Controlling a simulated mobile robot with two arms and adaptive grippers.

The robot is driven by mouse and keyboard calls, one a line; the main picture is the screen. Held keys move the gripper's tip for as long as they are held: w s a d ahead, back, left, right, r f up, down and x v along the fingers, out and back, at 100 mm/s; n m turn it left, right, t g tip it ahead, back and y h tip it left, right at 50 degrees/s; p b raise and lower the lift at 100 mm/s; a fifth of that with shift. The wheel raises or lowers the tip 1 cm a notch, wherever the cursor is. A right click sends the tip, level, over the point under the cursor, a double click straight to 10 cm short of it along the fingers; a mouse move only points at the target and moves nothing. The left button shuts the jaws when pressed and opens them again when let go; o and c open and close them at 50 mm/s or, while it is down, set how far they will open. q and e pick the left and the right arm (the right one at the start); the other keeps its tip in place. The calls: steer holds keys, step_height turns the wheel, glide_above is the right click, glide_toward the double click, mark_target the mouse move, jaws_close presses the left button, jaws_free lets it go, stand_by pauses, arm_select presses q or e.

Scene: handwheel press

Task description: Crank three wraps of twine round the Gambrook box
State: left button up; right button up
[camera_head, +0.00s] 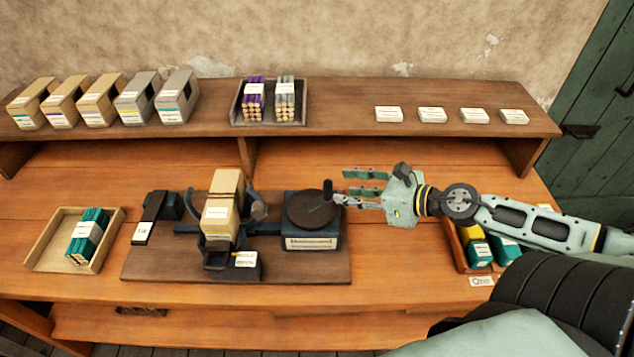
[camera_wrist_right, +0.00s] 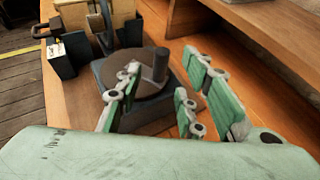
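A tan box (camera_head: 222,203) stands upright in a dark holder (camera_head: 217,258) on the press. Its label is too small to read, and I cannot make out twine on it. Right of it, a round dark crank wheel (camera_head: 306,208) with an upright peg handle (camera_head: 328,190) sits on a dark base. My right gripper (camera_head: 346,186) is open, its fingers pointing left just beside the handle. In the right wrist view the handle (camera_wrist_right: 161,66) shows between the spread fingers (camera_wrist_right: 163,78); I cannot tell whether one touches it. My left gripper is not in view.
A tray (camera_head: 36,258) with a teal bundle is at left. A crate (camera_head: 459,252) of yellow and teal packs is under my right arm. The shelf (camera_head: 345,97) behind holds boxes, bundles and cards.

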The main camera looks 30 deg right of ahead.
mark_target(328, 188)
steer(key=x, duration=0.3)
steer(key=shift+w+r+p, duration=0.1)
steer(key=shift+w+p, duration=0.1)
steer(key=shift+p, duration=0.1)
steer(key=shift+p+x, duration=0.6)
steer(key=shift+x, duration=0.3)
steer(key=shift+p+x, duration=0.35)
steer(key=shift+x, duration=0.5)
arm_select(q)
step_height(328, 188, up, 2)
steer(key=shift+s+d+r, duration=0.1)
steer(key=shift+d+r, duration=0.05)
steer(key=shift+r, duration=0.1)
arm_select(e)
steer(key=shift+f, duration=0.2)
jaws_close()
